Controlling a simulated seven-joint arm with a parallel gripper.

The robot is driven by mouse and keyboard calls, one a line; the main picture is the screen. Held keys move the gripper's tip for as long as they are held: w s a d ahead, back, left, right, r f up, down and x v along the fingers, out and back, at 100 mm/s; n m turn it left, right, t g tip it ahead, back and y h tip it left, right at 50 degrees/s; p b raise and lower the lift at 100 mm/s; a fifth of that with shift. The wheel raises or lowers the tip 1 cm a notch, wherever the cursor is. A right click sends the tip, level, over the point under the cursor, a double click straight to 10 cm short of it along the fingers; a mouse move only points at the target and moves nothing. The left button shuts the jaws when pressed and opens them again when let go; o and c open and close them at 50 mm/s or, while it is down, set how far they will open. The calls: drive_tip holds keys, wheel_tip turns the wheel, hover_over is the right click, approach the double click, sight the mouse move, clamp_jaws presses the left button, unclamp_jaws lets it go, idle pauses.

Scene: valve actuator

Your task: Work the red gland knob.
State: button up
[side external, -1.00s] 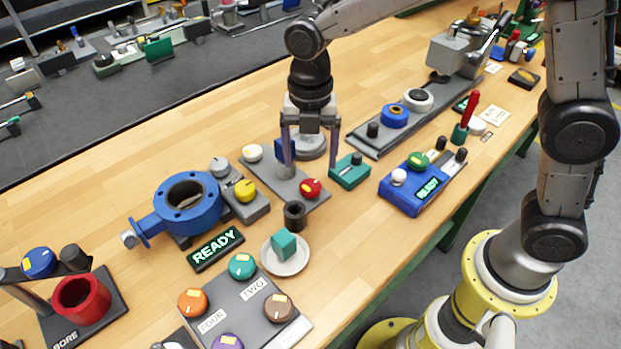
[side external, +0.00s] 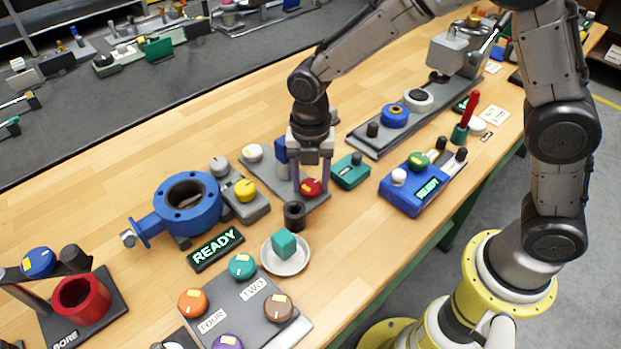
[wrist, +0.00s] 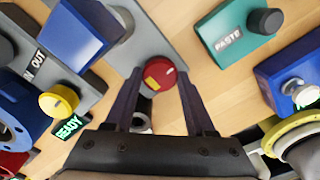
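The red gland knob (side external: 311,188) sits near the front end of a grey plate (side external: 318,202). It is round, with a yellow mark on its top. My gripper (side external: 310,182) points down over it, with one finger to each side. In the wrist view the red knob (wrist: 159,76) lies between the two fingertips of my gripper (wrist: 158,80). The fingers are apart, with a narrow gap showing on both sides of the knob. Whether the tips are level with the knob or just above it is hard to tell.
A black hollow cylinder (side external: 294,214) stands close in front of the knob. A teal block (side external: 350,171) is to the right, a blue block (side external: 282,150) behind. A white plate with a teal cube (side external: 284,244) is nearer the front. A blue flanged valve (side external: 186,203) is left.

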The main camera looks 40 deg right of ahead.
clamp_jaws()
